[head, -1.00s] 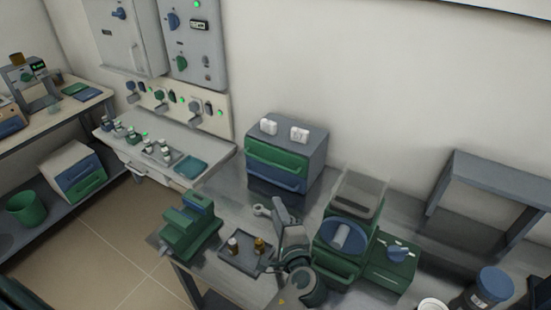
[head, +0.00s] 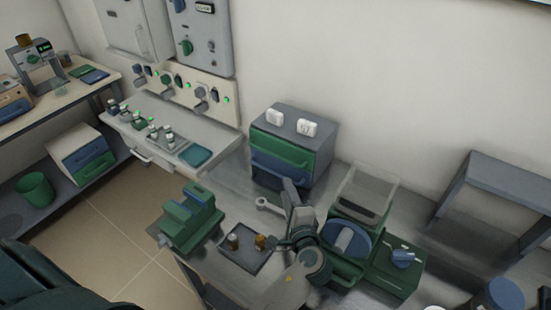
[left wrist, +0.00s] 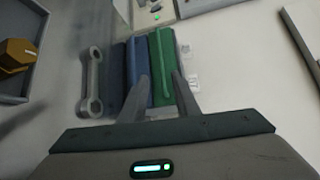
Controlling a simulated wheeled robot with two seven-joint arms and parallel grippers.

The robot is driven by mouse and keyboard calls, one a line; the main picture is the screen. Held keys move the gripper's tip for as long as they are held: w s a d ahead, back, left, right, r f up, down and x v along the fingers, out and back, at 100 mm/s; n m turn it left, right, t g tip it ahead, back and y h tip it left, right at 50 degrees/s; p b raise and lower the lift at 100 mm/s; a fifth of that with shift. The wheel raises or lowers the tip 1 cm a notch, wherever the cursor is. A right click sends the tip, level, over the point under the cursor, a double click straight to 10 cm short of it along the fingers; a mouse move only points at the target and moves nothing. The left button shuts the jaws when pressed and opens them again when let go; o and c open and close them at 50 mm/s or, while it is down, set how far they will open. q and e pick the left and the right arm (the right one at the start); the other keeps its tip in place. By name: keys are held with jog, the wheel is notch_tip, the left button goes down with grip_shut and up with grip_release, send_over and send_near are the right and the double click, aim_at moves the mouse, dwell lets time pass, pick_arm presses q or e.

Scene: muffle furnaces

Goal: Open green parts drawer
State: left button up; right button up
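The parts cabinet (head: 325,150) stands on the bench against the wall, with a green drawer (head: 283,148) above a blue drawer (head: 280,168). Both drawers look shut. In the left wrist view the green drawer (left wrist: 161,62) lies to the right of the blue drawer (left wrist: 138,62), each with a bar handle. My left gripper (head: 290,186) is in front of the cabinet, low near the blue drawer. In the left wrist view my left gripper (left wrist: 162,78) has its fingertips apart with nothing between them, pointing towards the drawer fronts. Contact with a handle cannot be made out. My right gripper is not in view.
A wrench (head: 269,204) lies before the cabinet. A green machine with a blue disc (head: 345,240) stands close right of my arm. White blocks (head: 306,127) sit on the cabinet.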

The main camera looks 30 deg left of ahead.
aim_at(275, 157)
pick_arm(q)
jog(key=p+x, duration=0.5)
jog(key=x, duration=1.1)
jog(key=shift+w+a, duration=0.2)
grip_shut()
